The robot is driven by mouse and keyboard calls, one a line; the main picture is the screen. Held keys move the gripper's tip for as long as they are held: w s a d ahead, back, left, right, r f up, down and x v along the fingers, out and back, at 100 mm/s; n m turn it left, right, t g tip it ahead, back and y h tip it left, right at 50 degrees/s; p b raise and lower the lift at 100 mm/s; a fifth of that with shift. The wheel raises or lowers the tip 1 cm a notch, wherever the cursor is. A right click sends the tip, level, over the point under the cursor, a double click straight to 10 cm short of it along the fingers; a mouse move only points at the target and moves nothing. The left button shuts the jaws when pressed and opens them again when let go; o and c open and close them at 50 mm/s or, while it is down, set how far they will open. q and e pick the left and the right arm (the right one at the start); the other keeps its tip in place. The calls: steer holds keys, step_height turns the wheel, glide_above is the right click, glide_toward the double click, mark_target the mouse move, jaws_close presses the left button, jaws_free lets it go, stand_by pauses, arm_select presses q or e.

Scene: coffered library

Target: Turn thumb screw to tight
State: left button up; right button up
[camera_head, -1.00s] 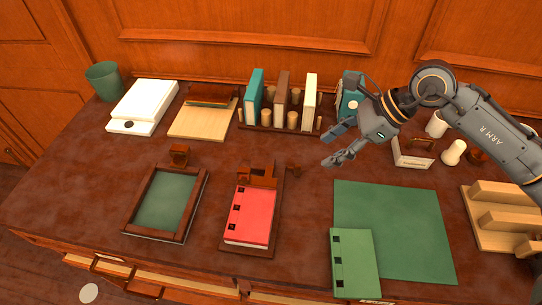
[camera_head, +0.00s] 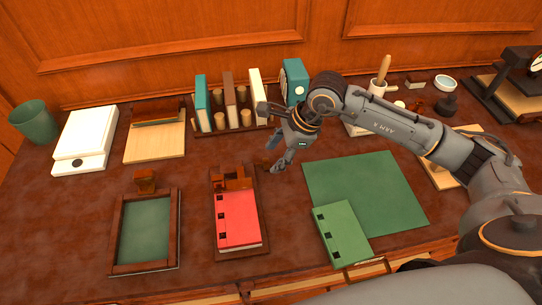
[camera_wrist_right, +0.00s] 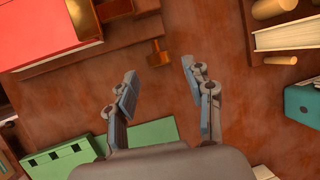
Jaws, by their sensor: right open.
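A dark wooden press frame (camera_head: 223,256) stands on the desk with a red book (camera_head: 238,222) lying in it. A brown wooden block (camera_head: 232,182) sits at the frame's far end, above the book. In the right wrist view, a small brass-coloured piece (camera_wrist_right: 159,54), perhaps the thumb screw, sticks out beside the frame at upper left. My right gripper (camera_head: 277,166) points down just right of the block. Its fingers (camera_wrist_right: 158,85) are apart with nothing between them, close to the brass piece. The gripper partly hides that spot in the head view. My left gripper is out of view.
A green mat (camera_head: 375,185) with a green book (camera_head: 341,232) lies to the right. A framed dark green panel (camera_head: 145,232) lies left. A book rack (camera_head: 232,133) and a teal clock-like box (camera_head: 295,75) stand behind the gripper. Bare desk separates these.

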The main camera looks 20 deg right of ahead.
steer(key=shift+x, duration=1.55)
steer(key=shift+c, duration=0.2)
jaws_close()
steer(key=shift+w+d+f+m+g+y+b, duration=0.1)
steer(key=shift+w+m+g+y+b, duration=0.1)
steer(key=shift+g, duration=0.35)
steer(key=shift+w+m+g+y+b, duration=0.1)
steer(key=shift+g+b, duration=0.1)
steer(key=shift+g, duration=0.35)
steer(key=shift+g+b, duration=0.4)
steer(key=shift+g, duration=0.4)
steer(key=shift+o, duration=0.2)
jaws_free()
steer(key=v, duration=1.2)
